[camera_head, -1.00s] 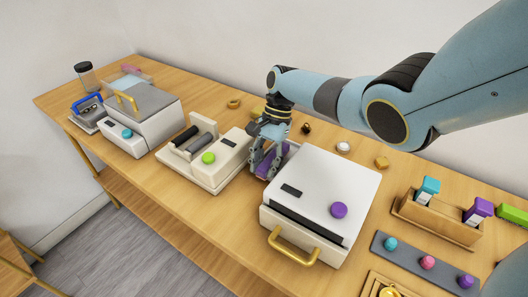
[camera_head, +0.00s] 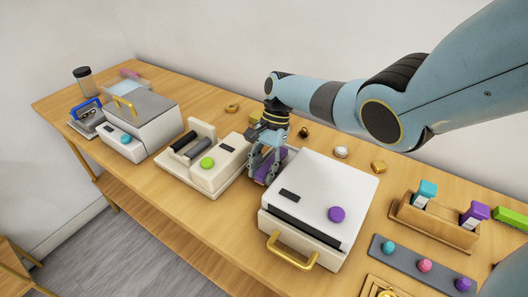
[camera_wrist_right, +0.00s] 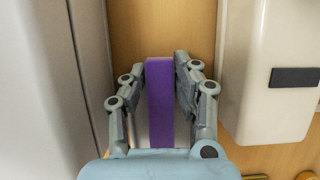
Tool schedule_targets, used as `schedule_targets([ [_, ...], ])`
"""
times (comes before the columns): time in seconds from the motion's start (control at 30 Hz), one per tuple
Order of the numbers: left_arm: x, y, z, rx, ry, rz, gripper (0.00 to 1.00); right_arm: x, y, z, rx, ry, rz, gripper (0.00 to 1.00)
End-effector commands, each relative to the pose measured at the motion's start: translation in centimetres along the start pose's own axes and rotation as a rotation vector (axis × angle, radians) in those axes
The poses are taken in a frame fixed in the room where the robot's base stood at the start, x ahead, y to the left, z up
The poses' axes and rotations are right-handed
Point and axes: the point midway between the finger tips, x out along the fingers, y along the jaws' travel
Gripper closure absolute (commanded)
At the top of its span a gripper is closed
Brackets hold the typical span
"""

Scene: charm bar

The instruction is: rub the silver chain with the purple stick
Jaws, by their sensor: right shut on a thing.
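My right gripper (camera_head: 266,170) is in the gap between the cream roller machine and the white press. Its jaws are shut on a purple stick (camera_wrist_right: 160,105). In the right wrist view the stick is a long flat purple bar between the two fingers. In the head view the purple stick (camera_head: 272,161) is partly hidden by the fingers. A small silver-white piece (camera_head: 340,152) lies behind the white press, apart from the gripper; I cannot tell whether it is the silver chain. My left gripper is not in view.
The white press (camera_head: 325,190) with a purple knob is close on the right. The cream roller machine (camera_head: 228,160) is close on the left. Gold and dark pieces lie along the back. A wooden holder (camera_head: 430,222) and a grey knob strip (camera_head: 408,257) are at right.

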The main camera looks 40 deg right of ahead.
Motion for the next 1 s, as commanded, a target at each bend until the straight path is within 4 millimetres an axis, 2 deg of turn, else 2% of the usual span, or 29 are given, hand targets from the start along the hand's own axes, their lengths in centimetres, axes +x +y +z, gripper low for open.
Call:
schedule_targets([
  [0.17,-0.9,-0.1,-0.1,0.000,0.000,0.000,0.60,0.2,0.1,0.9,0.000,-0.002,0.001,1.00],
  [0.47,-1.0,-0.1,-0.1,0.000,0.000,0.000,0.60,0.5,0.0,1.1,0.000,-0.001,0.001,1.00],
  [0.7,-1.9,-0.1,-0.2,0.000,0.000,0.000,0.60,0.7,0.0,2.0,0.000,-0.002,0.001,1.00],
  [1.0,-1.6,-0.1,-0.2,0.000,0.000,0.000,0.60,0.8,0.0,1.7,0.000,0.000,0.000,1.00],
])
